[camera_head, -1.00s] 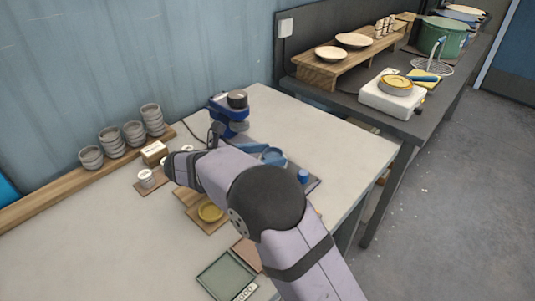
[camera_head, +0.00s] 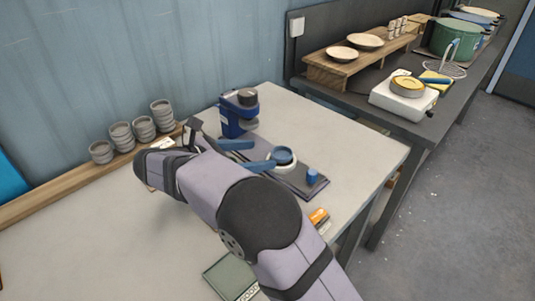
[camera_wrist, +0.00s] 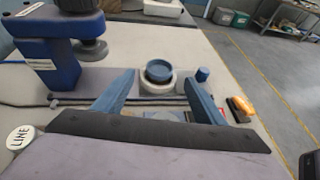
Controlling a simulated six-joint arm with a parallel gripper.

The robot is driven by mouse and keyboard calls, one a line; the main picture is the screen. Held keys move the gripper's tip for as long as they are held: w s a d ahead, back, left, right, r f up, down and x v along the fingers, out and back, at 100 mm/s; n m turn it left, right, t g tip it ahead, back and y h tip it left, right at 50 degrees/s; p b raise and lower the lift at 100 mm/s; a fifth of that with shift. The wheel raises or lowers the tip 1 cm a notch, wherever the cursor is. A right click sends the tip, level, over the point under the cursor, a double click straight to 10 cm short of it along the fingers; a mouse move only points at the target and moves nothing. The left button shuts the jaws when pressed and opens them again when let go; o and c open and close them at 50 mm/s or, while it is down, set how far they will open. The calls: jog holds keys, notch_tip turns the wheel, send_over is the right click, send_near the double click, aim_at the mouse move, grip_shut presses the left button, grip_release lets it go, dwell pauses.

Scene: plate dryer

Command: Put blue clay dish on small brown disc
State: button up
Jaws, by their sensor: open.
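A small round blue dish (camera_head: 283,155), apparently the blue clay dish, sits on a pale round base on the dark mat. In the wrist view the blue dish (camera_wrist: 160,70) appears just beyond and between the fingertips. My gripper (camera_head: 264,154) is open, with its two blue fingers apart and pointing toward the dish. It also shows in the wrist view (camera_wrist: 158,80), with nothing held between the fingers.
A blue machine (camera_head: 238,115) stands behind the fingers. A small blue cylinder (camera_head: 312,176) is on the mat's right end, near an orange item (camera_head: 319,217). Stacked grey cups (camera_head: 122,137) line the wall. A green tray (camera_head: 231,277) lies in front.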

jog(key=shift+v, duration=2.05)
jog(key=shift+d, duration=0.1)
jog(key=s+d+r+m+g+y, duration=0.1)
jog(key=d+m+g, duration=0.15)
jog(key=d, duration=0.25)
jog(key=s+d+m+g+y, duration=0.1)
jog(key=d+m, duration=0.2)
jog(key=d, duration=0.2)
jog(key=s+d+f+m+g+y+p, duration=0.1)
jog(key=s+d+m+y+p, duration=0.1)
jog(key=s+d+m, duration=0.1)
jog(key=s+d+f+m+g+y+p, duration=0.1)
jog(key=s+d+m+p, duration=0.1)
jog(key=s+d+m, duration=0.2)
jog(key=s+d+f+m+g+y+p, duration=0.1)
jog(key=s+d+m+y+p, duration=0.1)
jog(key=s+d+m, duration=0.2)
jog(key=shift+s+m+g+y+p, duration=0.3)
jog(key=shift+s+m, duration=0.35)
jog(key=shift+s, duration=0.15)
jog(key=s+f+m+y+p, duration=0.3)
jog(key=s+m+p, duration=0.3)
jog(key=s+m, duration=0.15)
notch_tip(320, 180, down, 51)
jog(key=b, duration=5)
jog(key=shift+s+g, duration=0.45)
jog(key=shift+s, duration=0.05)
